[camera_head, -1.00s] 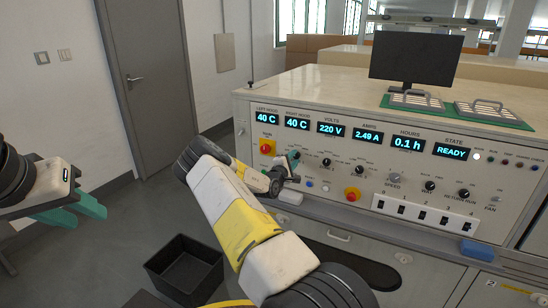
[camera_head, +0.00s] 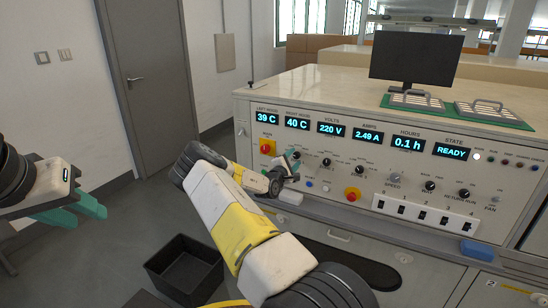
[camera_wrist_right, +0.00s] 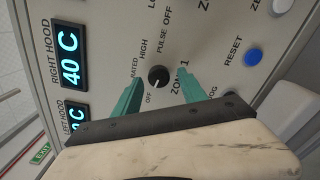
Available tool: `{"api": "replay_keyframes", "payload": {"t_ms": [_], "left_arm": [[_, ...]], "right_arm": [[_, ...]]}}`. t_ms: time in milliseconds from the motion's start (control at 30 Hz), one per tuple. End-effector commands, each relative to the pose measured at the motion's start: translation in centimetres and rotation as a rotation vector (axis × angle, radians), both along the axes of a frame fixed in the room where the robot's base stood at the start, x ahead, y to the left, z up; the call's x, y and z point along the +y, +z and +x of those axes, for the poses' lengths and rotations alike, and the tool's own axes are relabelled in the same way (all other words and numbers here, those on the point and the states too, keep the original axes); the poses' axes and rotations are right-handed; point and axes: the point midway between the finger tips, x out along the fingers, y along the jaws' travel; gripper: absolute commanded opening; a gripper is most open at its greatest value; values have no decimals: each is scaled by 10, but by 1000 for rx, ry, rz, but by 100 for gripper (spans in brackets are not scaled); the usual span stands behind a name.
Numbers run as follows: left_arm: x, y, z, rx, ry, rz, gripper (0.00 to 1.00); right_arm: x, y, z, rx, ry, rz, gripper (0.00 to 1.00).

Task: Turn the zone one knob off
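The zone one knob (camera_wrist_right: 159,75) is a small black dial with a pale mark, seen in the right wrist view. The mark appears to point down toward the small OFF label. My right gripper (camera_wrist_right: 160,76) has its two teal fingers apart, one on each side of the knob, with gaps visible. In the head view my right gripper (camera_head: 290,160) is at the left part of the sloped panel and partly hides this area. My left gripper (camera_head: 88,207) is open and empty at the far left, away from the panel.
A red emergency button (camera_head: 352,194) on yellow and a blue reset button (camera_wrist_right: 253,57) are near the right gripper. A red main switch (camera_head: 266,147) is left of it. A black bin (camera_head: 185,268) stands on the floor. A monitor (camera_head: 416,57) stands on the bench top.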

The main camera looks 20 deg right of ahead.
Motion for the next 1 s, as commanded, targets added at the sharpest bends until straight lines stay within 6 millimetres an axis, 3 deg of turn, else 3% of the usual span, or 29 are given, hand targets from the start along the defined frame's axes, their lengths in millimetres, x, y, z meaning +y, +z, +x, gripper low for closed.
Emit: {"api": "replay_keyframes", "payload": {"t_ms": [367,733,1000], "left_arm": [[0,0,0,0,0,0,36],[0,0,0,0,0,0,36],[0,0,0,0,0,0,36]], "right_arm": [[3,1,-3,-2,-1,-1,52],[48,1,-39,-1,1,-1,52],[59,1,-51,-2,0,0,52]]}}
